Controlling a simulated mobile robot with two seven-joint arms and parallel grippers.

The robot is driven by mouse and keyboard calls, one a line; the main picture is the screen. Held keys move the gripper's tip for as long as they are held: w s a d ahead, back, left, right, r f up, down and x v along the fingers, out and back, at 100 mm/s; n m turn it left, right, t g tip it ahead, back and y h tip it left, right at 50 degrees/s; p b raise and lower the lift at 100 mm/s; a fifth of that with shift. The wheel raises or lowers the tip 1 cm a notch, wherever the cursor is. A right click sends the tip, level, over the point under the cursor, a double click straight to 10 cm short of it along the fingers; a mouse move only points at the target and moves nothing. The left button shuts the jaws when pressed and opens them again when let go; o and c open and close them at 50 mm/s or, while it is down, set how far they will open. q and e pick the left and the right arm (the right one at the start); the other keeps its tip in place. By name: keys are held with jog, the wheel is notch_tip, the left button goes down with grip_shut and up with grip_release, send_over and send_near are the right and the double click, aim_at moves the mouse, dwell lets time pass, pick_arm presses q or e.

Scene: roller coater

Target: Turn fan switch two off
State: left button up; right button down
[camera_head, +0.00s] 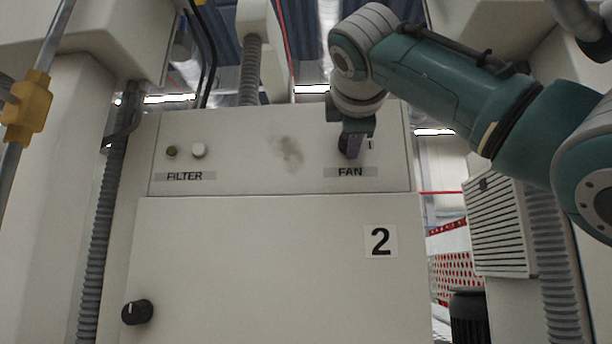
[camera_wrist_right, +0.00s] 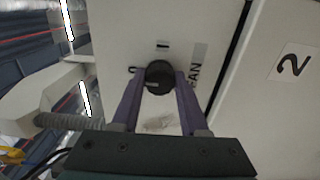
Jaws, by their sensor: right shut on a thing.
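The fan switch (camera_head: 349,145) is a black rotary knob above the FAN label (camera_head: 350,172), on the upper panel of the cabinet marked 2. In the right wrist view the knob (camera_wrist_right: 160,75) sits between the two purple fingers of my right gripper (camera_wrist_right: 159,84), which are shut on its sides. A pale line shows on the knob's face. Marks for 0 and I stand around it on the panel. In the head view my right gripper (camera_head: 353,142) partly covers the knob. My left gripper is not in view.
To the left on the same panel are a dark button (camera_head: 172,151) and a white button (camera_head: 198,150) over the FILTER label. Below is the cabinet door (camera_head: 270,265) with a black knob (camera_head: 137,312). Grey hoses (camera_head: 100,230) and a vented box (camera_head: 500,225) flank the cabinet.

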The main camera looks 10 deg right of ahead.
jog(key=shift+d, duration=0.1)
jog(key=shift+c, duration=2.1)
grip_release()
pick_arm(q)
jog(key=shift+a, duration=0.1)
